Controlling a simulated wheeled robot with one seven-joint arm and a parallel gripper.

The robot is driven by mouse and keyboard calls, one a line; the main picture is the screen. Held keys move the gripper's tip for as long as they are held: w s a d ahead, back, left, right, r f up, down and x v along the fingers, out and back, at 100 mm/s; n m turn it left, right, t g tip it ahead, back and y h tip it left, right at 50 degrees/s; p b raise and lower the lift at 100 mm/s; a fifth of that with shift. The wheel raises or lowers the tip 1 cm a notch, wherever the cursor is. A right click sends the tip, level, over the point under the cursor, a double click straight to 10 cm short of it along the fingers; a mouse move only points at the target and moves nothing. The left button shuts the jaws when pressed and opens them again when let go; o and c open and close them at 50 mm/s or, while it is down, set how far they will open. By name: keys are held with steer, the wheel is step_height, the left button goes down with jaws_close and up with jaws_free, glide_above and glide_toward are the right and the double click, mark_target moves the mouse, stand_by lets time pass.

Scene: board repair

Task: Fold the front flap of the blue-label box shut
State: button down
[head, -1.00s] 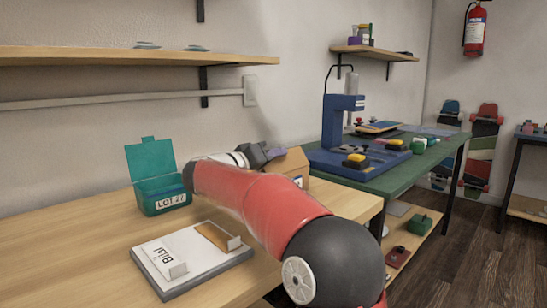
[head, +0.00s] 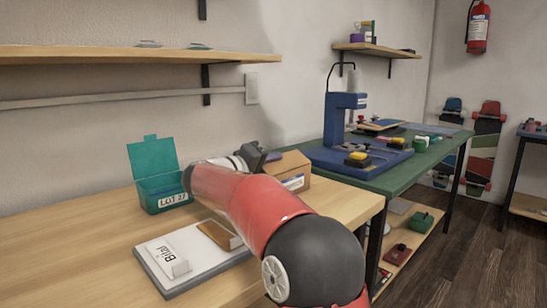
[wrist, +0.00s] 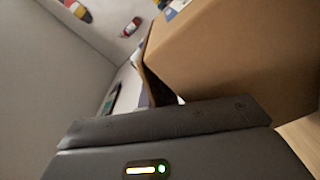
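The cardboard box (head: 285,168) stands near the right end of the wooden table in the head view. A white and blue label (head: 293,182) shows on its side facing me. My gripper (head: 268,156) is at the box's left side, close to its upper edge, and partly hides that end. In the wrist view the box's brown wall (wrist: 240,50) fills the upper right, just beyond the grey gripper body (wrist: 165,125). A narrow dark gap shows along the box's left edge. I cannot tell the front flap's angle, contact with the gripper, or the finger opening.
An open teal box (head: 163,190) marked LOT 27 stands left of my arm. A grey and white tray (head: 180,285) with a name card lies at the front. The green bench (head: 400,178) with a blue press (head: 340,125) stands behind to the right.

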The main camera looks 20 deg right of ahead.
steer(key=c, duration=1.6)
jaws_free()
steer(key=shift+c, duration=0.2)
steer(key=shift+f, duration=0.1)
